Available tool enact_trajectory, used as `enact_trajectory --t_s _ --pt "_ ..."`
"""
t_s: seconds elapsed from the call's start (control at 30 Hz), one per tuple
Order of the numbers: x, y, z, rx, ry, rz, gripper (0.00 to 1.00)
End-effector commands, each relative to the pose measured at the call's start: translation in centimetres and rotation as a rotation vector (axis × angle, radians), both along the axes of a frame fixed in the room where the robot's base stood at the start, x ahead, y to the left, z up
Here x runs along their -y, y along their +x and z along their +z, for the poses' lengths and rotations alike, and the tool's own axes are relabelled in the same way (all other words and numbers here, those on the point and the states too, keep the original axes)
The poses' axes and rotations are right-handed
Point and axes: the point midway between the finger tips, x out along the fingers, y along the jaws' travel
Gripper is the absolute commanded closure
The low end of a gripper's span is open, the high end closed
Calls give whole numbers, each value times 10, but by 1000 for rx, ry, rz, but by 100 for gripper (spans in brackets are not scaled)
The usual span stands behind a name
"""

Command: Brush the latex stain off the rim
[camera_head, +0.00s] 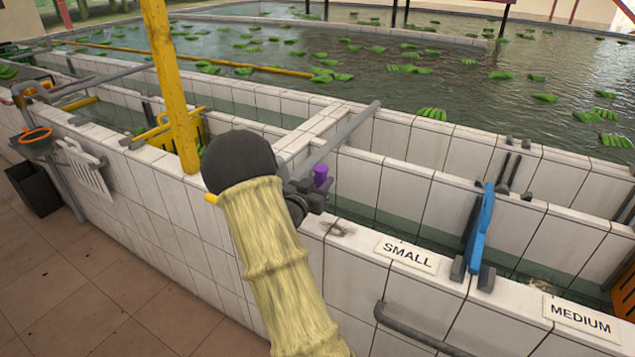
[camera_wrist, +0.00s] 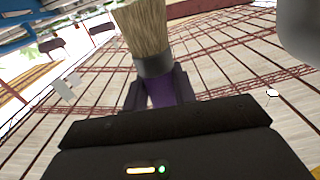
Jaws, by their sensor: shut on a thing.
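My gripper (camera_head: 308,192) is shut on the brush, above the white tiled rim (camera_head: 314,226). In the wrist view, the brush's purple handle (camera_wrist: 161,92) sits between the gripper's two dark fingers, with a grey ferrule and tan bristles (camera_wrist: 145,28) pointing away from it. In the head view only a purple piece of the brush (camera_head: 321,172) shows; the bristles are hidden. A small greyish-brown smear, the latex stain (camera_head: 340,229), lies on the rim left of the SMALL label (camera_head: 406,254). The gripper is just up and left of the stain, apart from it in the picture.
A blue tool (camera_head: 482,232) stands in a grey holder on the rim, right of the SMALL label. The MEDIUM label (camera_head: 580,317) is farther right. A yellow post (camera_head: 174,90) rises at left. A grey pipe (camera_head: 345,133) slants behind my gripper. Water with green bananas lies beyond.

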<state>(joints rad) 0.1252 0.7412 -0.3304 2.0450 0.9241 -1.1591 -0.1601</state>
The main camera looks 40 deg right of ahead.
Motion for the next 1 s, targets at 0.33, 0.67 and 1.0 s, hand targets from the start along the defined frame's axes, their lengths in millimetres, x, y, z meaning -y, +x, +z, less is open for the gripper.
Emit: enact_trajectory --t_s 0.33,0.67,1.0 --pt "-7 5 -29 -1 1 15 96" --pt "-9 6 -59 -2 -1 18 96" --pt "-5 4 -77 -1 0 18 96"
